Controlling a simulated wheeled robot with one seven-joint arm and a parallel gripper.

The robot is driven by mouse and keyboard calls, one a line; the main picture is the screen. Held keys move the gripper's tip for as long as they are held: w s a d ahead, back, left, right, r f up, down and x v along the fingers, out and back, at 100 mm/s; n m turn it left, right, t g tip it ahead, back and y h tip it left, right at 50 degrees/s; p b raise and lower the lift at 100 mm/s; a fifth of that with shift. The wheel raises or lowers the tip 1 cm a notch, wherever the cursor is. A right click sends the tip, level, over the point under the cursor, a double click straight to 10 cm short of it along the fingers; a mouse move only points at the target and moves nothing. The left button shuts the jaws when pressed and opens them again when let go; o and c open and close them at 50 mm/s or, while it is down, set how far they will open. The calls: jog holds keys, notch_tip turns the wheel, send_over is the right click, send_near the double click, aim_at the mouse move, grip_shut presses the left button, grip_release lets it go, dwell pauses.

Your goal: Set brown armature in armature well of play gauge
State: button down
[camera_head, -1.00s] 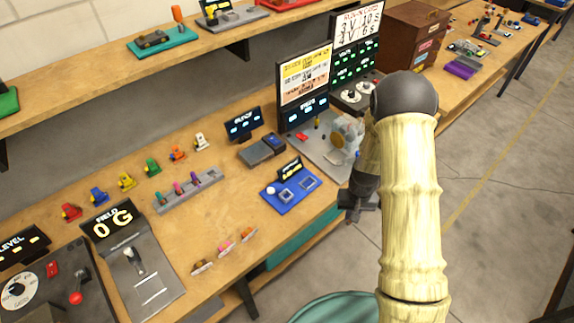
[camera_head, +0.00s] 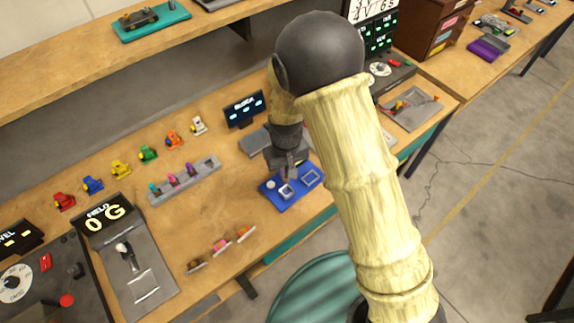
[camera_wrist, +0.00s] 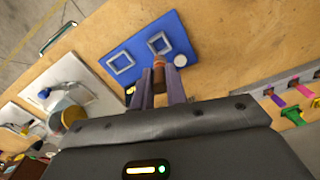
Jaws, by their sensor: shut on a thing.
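The play gauge (camera_head: 293,205) is a blue plate on the bench with two raised grey square wells and a white round button. It also shows in the wrist view (camera_wrist: 183,32), with the near-button well (camera_wrist: 158,43) and the other well (camera_wrist: 121,61). My gripper (camera_head: 290,172) is over the gauge's back part, pointing down. In the wrist view my gripper (camera_wrist: 161,82) is shut on the small brown armature (camera_wrist: 158,66). The armature appears just beside the near-button well, seemingly above the plate; its exact height cannot be told. The gauge's sign is mostly hidden.
A grey rack (camera_head: 185,181) with several coloured pieces stands left of the gauge. A dark display (camera_head: 244,109) stands behind. Bare bench lies between the rack and the gauge.

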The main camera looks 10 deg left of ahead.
jog(key=shift+w+f, duration=0.1)
jog(key=shift+f, duration=0.05)
jog(key=b, duration=0.6)
send_over(286, 193)
jog(key=shift+f, duration=3.7)
jog(key=shift+f, duration=0.15)
jog(key=c, duration=1.3)
grip_release()
notch_tip(286, 193, up, 17)
jog(key=shift+d+r+b, duration=0.1)
jog(key=shift+r+b, duration=0.1)
jog(key=shift+b, duration=0.5)
